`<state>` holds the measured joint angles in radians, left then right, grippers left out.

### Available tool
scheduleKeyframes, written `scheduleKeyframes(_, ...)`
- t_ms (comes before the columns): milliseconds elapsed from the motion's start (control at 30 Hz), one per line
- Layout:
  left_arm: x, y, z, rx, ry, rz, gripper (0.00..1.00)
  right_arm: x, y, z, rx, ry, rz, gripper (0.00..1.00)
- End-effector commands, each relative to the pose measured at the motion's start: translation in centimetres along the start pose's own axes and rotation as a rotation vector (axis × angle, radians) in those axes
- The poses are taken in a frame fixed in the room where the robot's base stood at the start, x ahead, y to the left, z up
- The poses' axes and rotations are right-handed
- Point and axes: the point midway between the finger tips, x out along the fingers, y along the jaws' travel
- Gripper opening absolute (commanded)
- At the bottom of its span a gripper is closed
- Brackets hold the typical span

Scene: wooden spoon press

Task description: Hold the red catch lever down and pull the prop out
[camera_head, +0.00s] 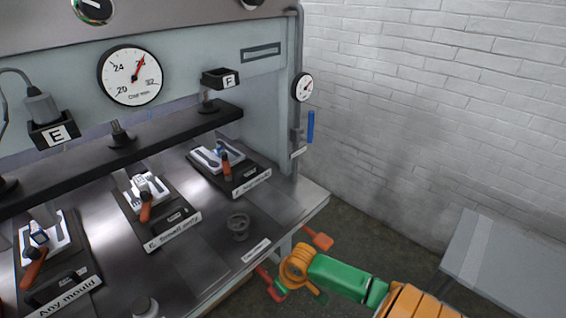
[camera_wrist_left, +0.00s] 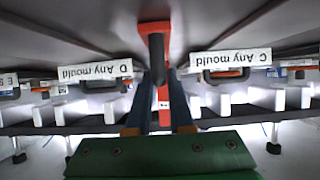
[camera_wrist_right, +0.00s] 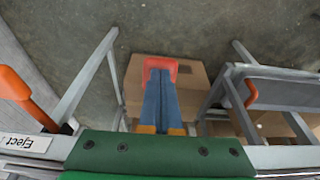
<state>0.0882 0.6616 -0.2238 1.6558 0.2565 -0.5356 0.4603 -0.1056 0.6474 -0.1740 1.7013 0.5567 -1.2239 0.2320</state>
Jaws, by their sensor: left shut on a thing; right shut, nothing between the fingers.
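In the left wrist view my left gripper (camera_wrist_left: 163,128) has its blue fingers closed on a red piece with a dark rounded bar in front of it (camera_wrist_left: 156,42). I cannot tell whether this is the prop. My left gripper is not in the head view. In the right wrist view my right gripper (camera_wrist_right: 162,80) is shut and empty, its fingertips against or just over a red pad (camera_wrist_right: 160,66), perhaps the catch lever. In the head view my right arm reaches to the bench's front right corner, near red handles (camera_head: 318,240); the fingertips are not clear there.
The press bench (camera_head: 215,240) carries several labelled moulds and gauges. An orange lever (camera_wrist_right: 14,86) stands by an "Eject" label in the right wrist view. A brown box (camera_wrist_right: 195,82) lies below the fingers. A grey table (camera_head: 505,260) stands at right; floor between is free.

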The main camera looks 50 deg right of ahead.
Motion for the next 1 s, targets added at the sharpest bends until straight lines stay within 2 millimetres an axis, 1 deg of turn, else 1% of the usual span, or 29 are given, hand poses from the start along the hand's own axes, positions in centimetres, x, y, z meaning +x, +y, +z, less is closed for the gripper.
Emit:
scheduleKeyframes(100,-0.6,0.0,0.6,0.000,-0.006,0.000,0.00,0.1,0.0,0.1,0.000,-0.002,0.000,0.00)
scheduleKeyframes(633,-3.4,0.0,2.0,-0.002,-0.006,0.001,0.00,0.1,0.0,0.1,0.000,-0.001,0.000,0.00)
scheduleKeyframes(700,-3.5,0.0,2.0,-0.002,-0.004,0.001,0.00,0.0,0.0,0.0,0.000,-0.001,0.000,0.00)
scheduleKeyframes(767,-3.5,0.0,2.0,-0.002,-0.004,0.001,0.00,-0.4,0.0,-0.1,-0.001,0.000,0.001,0.00)
scheduleKeyframes(1000,-3.5,0.0,1.9,-0.002,-0.002,0.001,0.00,-3.7,0.0,-1.0,0.000,0.003,0.000,0.00)
